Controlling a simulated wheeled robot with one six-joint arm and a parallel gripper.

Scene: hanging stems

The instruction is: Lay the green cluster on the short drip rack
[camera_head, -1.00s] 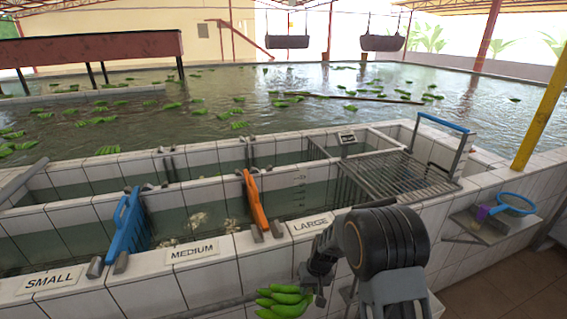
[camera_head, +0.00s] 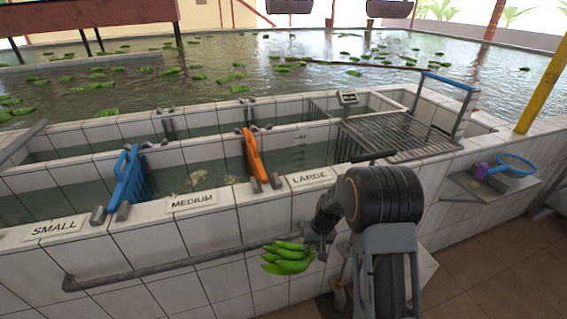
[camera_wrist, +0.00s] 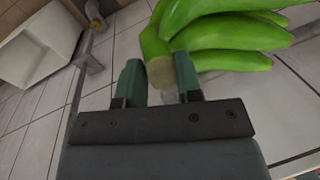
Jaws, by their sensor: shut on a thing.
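The green cluster (camera_head: 288,260) is a hand of green bananas. It hangs in front of the tiled wall, below the LARGE label, and also shows in the wrist view (camera_wrist: 215,35). My gripper (camera_head: 315,243) is shut on its cut stem end; in the wrist view the two green fingers (camera_wrist: 158,78) stand on either side of the stem. The drip rack (camera_head: 400,137), a metal grid with a blue-topped handle, lies across the tank top at the right, above and beyond the cluster. My arm stands between parts of the view.
The tiled tank wall has SMALL, MEDIUM and LARGE (camera_head: 310,177) labels. A pipe (camera_head: 170,273) runs along its front. Blue (camera_head: 127,180) and orange (camera_head: 253,157) dividers stand in the trough. A side shelf (camera_head: 485,187) holds a blue hoop (camera_head: 516,165).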

